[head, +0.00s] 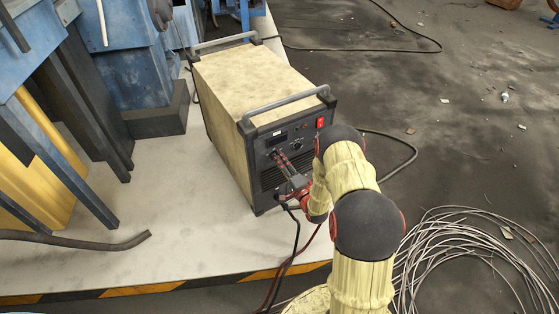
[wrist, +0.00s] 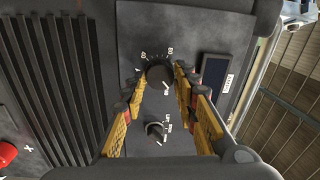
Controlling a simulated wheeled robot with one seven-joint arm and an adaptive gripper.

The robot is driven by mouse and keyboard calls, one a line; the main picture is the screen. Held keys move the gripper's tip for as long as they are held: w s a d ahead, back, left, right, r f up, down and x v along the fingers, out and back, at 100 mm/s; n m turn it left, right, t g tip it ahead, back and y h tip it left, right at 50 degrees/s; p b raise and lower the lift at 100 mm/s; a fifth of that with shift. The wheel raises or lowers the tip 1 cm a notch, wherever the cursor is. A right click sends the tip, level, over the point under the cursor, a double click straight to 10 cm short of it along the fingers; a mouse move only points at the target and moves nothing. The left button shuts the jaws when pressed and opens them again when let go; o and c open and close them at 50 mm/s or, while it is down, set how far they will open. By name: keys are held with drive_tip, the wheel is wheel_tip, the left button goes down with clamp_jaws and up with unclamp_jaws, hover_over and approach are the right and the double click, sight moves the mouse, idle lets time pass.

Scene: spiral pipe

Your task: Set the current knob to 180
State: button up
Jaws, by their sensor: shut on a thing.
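The current knob (wrist: 160,76) is a round black dial on the machine's dark front panel, with white scale numbers around it. My gripper (wrist: 160,80) has its yellow fingers on both sides of this knob and is shut on it. The fingers cover part of the scale, and I cannot read the setting. In the head view my gripper (head: 278,159) reaches the front panel of the welding machine (head: 246,82), and the knob is hidden behind the fingertips.
A smaller knob (wrist: 155,128) sits beside the current knob, between my fingers. A dark display (wrist: 215,72) and a red switch (head: 320,122) are on the panel. Cables hang from the front. A wire coil (head: 470,250) lies on the floor at right.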

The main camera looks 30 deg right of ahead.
drive_tip(key=m+h+p, duration=0.1)
drive_tip(key=m+p, duration=0.1)
drive_tip(key=m, duration=0.8)
drive_tip(key=shift+f+m, duration=0.1)
drive_tip(key=shift+m, duration=0.3)
idle(0.3)
drive_tip(key=o, duration=1.2)
drive_tip(key=shift+c, duration=0.2)
drive_tip(key=shift+s, duration=0.1)
drive_tip(key=s, duration=1.1)
drive_tip(key=shift+s+a+f, duration=0.2)
drive_tip(key=shift+s, duration=0.2)
